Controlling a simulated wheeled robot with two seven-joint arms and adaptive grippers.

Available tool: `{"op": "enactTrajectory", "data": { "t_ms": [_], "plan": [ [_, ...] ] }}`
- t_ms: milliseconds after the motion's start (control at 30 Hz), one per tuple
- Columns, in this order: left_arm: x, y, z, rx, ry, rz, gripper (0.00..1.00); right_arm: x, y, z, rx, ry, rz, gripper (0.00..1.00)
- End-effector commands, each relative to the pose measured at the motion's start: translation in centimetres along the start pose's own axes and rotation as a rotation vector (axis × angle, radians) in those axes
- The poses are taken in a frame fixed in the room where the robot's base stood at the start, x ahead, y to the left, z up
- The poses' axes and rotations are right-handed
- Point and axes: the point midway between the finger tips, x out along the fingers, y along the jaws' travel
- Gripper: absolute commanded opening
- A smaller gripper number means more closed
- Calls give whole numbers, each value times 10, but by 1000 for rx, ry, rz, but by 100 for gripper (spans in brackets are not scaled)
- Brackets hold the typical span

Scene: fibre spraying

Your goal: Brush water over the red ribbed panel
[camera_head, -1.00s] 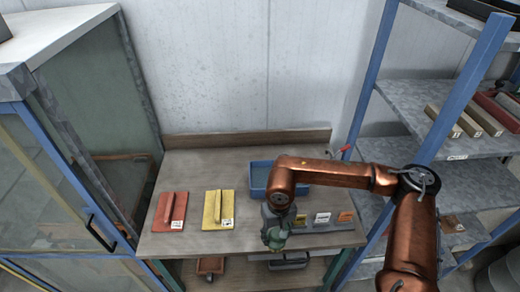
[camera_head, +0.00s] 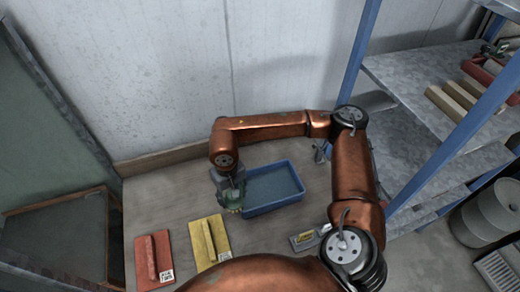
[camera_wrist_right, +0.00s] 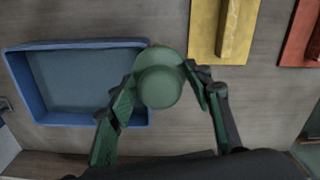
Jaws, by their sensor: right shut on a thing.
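The red ribbed panel (camera_head: 144,263) lies flat at the left of the workbench, with one raised rib and a white label; part of it shows at the right of the wrist view (camera_wrist_right: 298,38). The blue tray (camera_head: 272,206) sits on the bench to its right; its floor looks flat blue-grey in the wrist view (camera_wrist_right: 75,80), and I cannot tell whether it holds water. My right gripper (camera_head: 230,203) is shut on a green round-topped brush (camera_wrist_right: 160,86), at the tray's left edge, apart from the red panel. The brush's lower end is hidden. My left gripper is not in view.
A yellow ribbed panel (camera_head: 222,236) lies between the red panel and the tray. A labelled holder (camera_head: 304,240) is at the bench's right front, partly hidden by my arm. A shelf rack (camera_head: 425,80) stands on the right. A low backboard (camera_head: 165,158) edges the bench.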

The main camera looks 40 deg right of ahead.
Motion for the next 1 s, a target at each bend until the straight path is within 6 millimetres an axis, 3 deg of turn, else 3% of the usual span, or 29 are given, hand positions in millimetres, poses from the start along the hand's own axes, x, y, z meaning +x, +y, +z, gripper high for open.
{"op": "enactTrajectory", "data": {
  "t_ms": [33, 133, 367, 600, 800, 1000],
  "plan": [
    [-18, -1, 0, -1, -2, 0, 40, -13, 4, -2, 37, -2, -2, 27],
    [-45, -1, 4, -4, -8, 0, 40, -26, 17, -10, 139, -5, -2, 27],
    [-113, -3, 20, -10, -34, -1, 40, -49, 66, -24, 435, -8, 2, 27],
    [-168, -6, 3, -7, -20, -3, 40, -58, 126, -24, 717, -6, 2, 27],
    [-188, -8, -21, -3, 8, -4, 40, -57, 158, -18, 848, -2, 2, 27],
    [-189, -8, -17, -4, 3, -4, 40, -52, 164, -17, 877, 0, 0, 27]
  ]
}}
